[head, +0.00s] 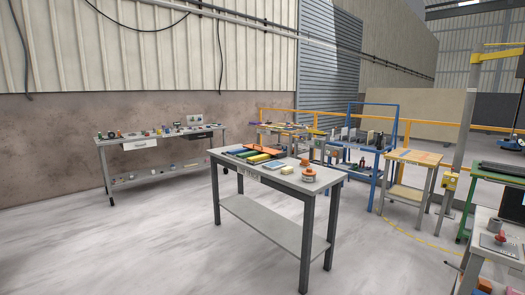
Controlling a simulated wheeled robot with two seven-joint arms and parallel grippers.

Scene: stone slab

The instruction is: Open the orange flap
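A flat orange piece (265,149), which looks like the orange flap, lies at the back left of the grey table (232,164) in the middle of the view. It sits among green, yellow and dark strips, and it is too small to tell how it is hinged or whether it is open or shut. Neither of my grippers is in view.
Beside it are a blue-grey plate (273,166), a yellow block (287,170) and an orange round item (308,175). A long workbench (160,139) stands by the left wall. A wooden-topped table (413,158) is at right. Open floor surrounds the middle table.

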